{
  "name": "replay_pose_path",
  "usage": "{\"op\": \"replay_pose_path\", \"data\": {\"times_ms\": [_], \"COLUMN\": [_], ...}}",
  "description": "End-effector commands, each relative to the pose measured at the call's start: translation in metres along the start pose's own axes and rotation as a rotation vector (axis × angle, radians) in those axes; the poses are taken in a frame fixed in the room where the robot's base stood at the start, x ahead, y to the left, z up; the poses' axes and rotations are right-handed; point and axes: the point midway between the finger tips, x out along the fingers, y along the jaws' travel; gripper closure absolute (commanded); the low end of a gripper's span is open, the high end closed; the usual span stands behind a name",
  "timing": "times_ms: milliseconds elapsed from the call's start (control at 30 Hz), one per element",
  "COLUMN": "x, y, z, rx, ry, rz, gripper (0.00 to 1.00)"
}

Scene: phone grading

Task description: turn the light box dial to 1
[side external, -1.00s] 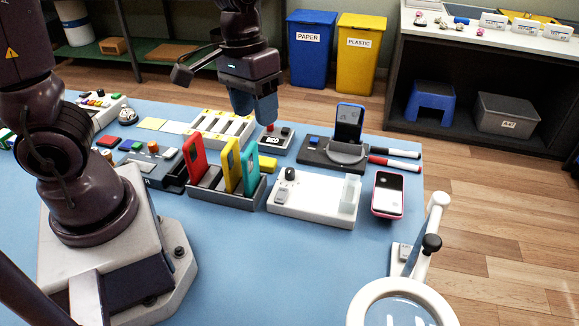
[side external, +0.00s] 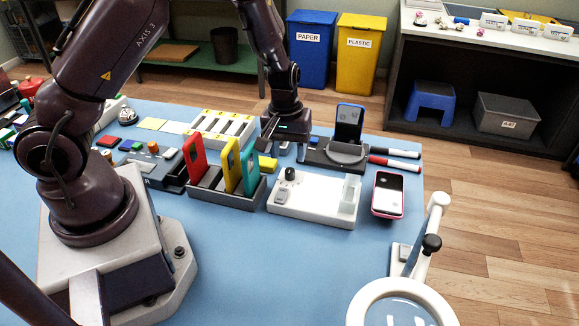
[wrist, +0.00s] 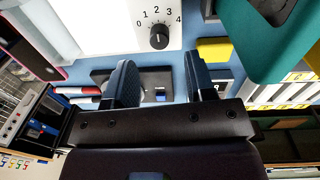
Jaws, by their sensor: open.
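The light box (side external: 315,199) is a white box on the blue table, with a black dial (side external: 290,174) on its top near the back left corner. In the wrist view the dial (wrist: 159,38) sits below the printed numbers 0 to 4; I cannot make out clearly which number it points at. My gripper (side external: 283,149) is behind the light box in the side view. In the wrist view my gripper (wrist: 160,82) is open and empty, its two blue fingers either side of the dial's line and apart from it.
A phone rack (side external: 226,195) with red, yellow and teal phones stands just left of the light box. A dark phone stand (side external: 345,153) is behind it. A pink-edged phone (side external: 387,194) lies to its right.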

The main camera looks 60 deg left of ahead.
Motion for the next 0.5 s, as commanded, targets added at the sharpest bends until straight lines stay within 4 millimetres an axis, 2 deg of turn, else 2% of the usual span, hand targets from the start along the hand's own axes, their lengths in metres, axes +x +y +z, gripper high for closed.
{"op": "replay_pose_path", "data": {"times_ms": [33,200,333,500], "x": [0.011,0.037,0.047,0.051], "y": [-0.001,-0.001,0.0,0.0], "z": [0.0,0.0,0.0,0.0], "rx": [-0.001,0.0,0.001,0.002], "ry": [-0.003,-0.002,0.0,0.0], "rz": [-0.003,-0.002,0.0,0.001], "gripper": [0.5,0.5,0.5,0.5]}}
